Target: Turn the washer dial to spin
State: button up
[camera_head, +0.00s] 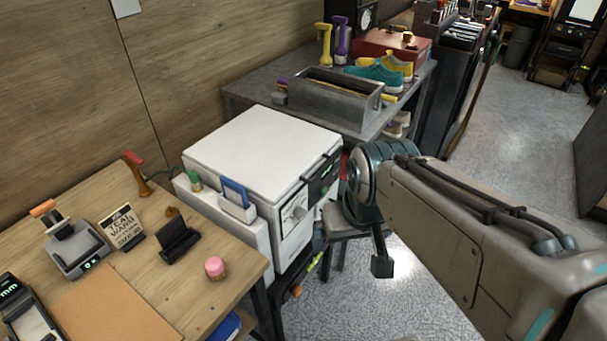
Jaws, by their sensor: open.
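The washer (262,141) is a white box-shaped machine in the middle of the camera_head view, with its front facing right. A pale dial (298,213) sits on the left part of its front panel. Its pointer setting is too small to read. A dark green panel (322,179) is on the right part of the front. My gripper (350,250) hangs in front of the washer, to the right of the dial and apart from it. It is open, with one dark finger clear at the right. The other is hard to make out near the washer front.
A wooden table (197,301) with a pink jar (215,267), a small sign (121,228) and devices stands at the left. A grey table (262,78) behind holds a grey toolbox (327,98) and sneakers (378,74). Floor is free beyond my arm.

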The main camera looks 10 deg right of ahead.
aim_at(298, 214)
jog(key=z, duration=0.95)
jog(key=k, duration=0.65)
jog(key=u, duration=1.25)
jog(key=i, duration=0.5)
jog(key=z, duration=0.05)
